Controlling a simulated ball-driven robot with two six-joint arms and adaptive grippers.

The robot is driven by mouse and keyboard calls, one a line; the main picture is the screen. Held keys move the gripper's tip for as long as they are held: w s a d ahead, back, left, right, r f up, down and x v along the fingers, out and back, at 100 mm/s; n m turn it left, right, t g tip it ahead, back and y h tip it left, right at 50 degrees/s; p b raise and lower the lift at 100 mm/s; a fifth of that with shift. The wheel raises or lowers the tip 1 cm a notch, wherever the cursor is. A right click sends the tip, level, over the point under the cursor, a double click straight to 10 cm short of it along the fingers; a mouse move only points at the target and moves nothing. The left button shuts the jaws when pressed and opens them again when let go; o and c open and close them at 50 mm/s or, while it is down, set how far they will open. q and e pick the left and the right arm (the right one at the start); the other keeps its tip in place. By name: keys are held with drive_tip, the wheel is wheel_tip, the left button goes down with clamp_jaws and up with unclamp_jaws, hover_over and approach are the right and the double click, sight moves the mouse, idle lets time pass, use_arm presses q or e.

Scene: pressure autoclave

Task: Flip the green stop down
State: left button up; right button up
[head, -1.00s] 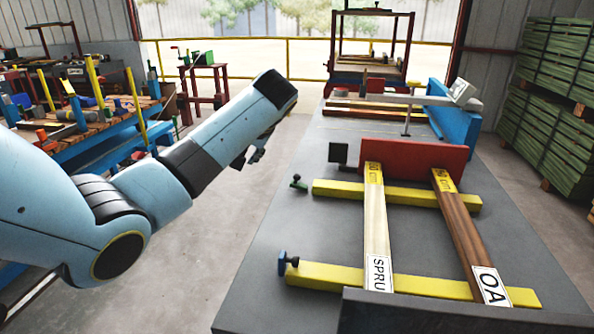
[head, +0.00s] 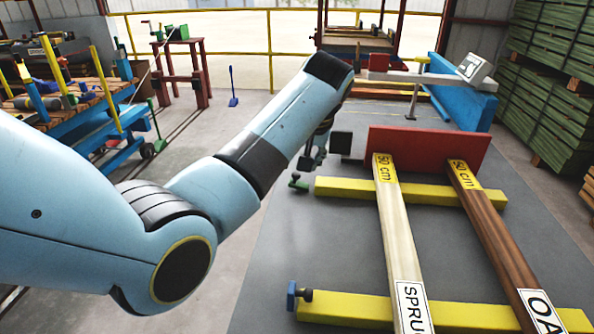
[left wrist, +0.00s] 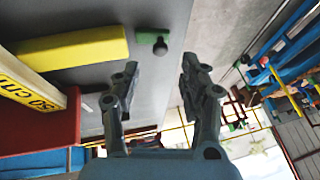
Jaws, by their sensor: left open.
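The green stop (head: 299,184) is a small green piece with a dark round knob, beside the left end of the far yellow beam (head: 385,191). It also shows in the left wrist view (left wrist: 148,38), where its knob lies just beyond the space between my fingers. My left gripper (head: 311,163) hangs above and close to the stop in the head view. In the left wrist view my left gripper (left wrist: 158,70) has its fingers apart with nothing between them. I cannot tell how far it is above the stop. My right gripper is not in view.
A blue stop (head: 292,296) sits at the left end of the near yellow beam (head: 365,309). A spruce board (head: 393,225) and a dark oak board (head: 490,230) lie across the beams. A red plate (head: 430,148) stands behind them.

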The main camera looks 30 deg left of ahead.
sight(296, 174)
use_arm(q)
drive_tip(key=x, duration=0.4)
drive_tip(key=shift+w+a+f+b, duration=0.1)
drive_tip(key=shift+a+f+b, duration=0.05)
drive_tip(key=shift+f+b, duration=0.15)
drive_tip(key=shift+w+a+f, duration=0.1)
drive_tip(key=shift+a+f, duration=0.05)
drive_tip(key=shift+f, duration=0.15)
clamp_jaws()
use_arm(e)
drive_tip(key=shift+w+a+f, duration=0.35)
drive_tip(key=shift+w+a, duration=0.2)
